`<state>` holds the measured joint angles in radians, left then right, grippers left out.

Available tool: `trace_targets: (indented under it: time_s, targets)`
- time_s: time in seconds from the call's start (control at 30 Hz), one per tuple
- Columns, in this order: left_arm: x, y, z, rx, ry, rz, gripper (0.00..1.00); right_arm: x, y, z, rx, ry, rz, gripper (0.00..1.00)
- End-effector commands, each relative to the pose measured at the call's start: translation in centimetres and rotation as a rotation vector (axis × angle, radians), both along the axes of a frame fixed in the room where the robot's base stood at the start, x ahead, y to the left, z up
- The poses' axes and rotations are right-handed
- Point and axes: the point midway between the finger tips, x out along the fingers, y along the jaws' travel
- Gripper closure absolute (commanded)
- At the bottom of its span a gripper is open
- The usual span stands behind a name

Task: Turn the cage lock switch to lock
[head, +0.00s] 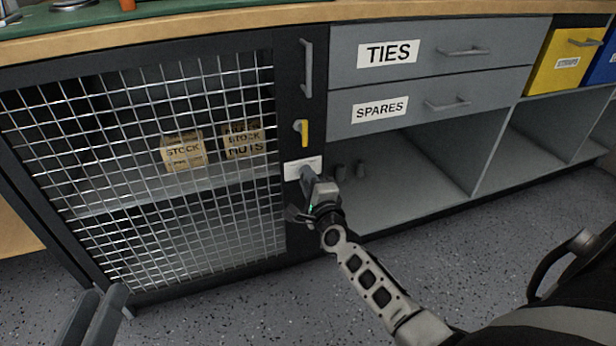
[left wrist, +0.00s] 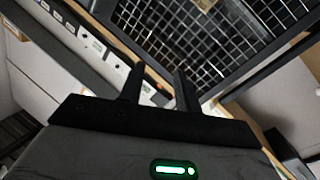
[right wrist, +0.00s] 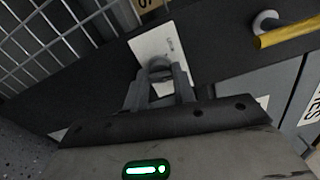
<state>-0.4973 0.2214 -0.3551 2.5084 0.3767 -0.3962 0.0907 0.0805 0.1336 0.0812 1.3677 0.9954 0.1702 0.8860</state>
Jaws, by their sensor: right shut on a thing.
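The cage lock switch is a small grey knob (right wrist: 160,66) on a white label plate (right wrist: 152,50), set in the dark post beside the cage door. The plate also shows in the head view (head: 296,168), below the yellow-handled latch. My right gripper (head: 306,176) is at the plate, and in the right wrist view its fingers (right wrist: 158,84) are closed around the knob. The fingers hide part of the knob, and the plate's print is too small to read. My left gripper (head: 98,306) is low at the left, in front of the mesh cage, with its fingers apart and empty.
The mesh cage door (head: 150,170) fills the left; stock boxes (head: 184,151) stand on a shelf behind it. A yellow latch handle (head: 304,132) sits just above the switch. Drawers (head: 480,70) and open cubbies (head: 400,160) are to the right. The speckled floor in front is clear.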

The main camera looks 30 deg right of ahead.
Motion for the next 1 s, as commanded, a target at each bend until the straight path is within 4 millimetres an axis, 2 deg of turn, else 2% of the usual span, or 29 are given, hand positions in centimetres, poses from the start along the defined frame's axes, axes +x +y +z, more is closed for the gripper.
trace_targets:
  time_s: [0.2,0.7,1.0]
  targets:
    - [-1.2,-0.4,-1.2,-0.041,0.148,-0.024,0.67,0.0,0.0,0.2,-0.201,0.049,0.000,0.97]
    - [-1.0,0.1,-1.8,0.098,0.156,0.003,0.67,0.0,0.0,0.1,-0.650,0.157,0.001,0.97]
    - [-1.0,0.4,-1.9,0.148,0.158,0.014,0.67,0.0,0.0,0.0,-0.844,0.203,0.000,0.97]
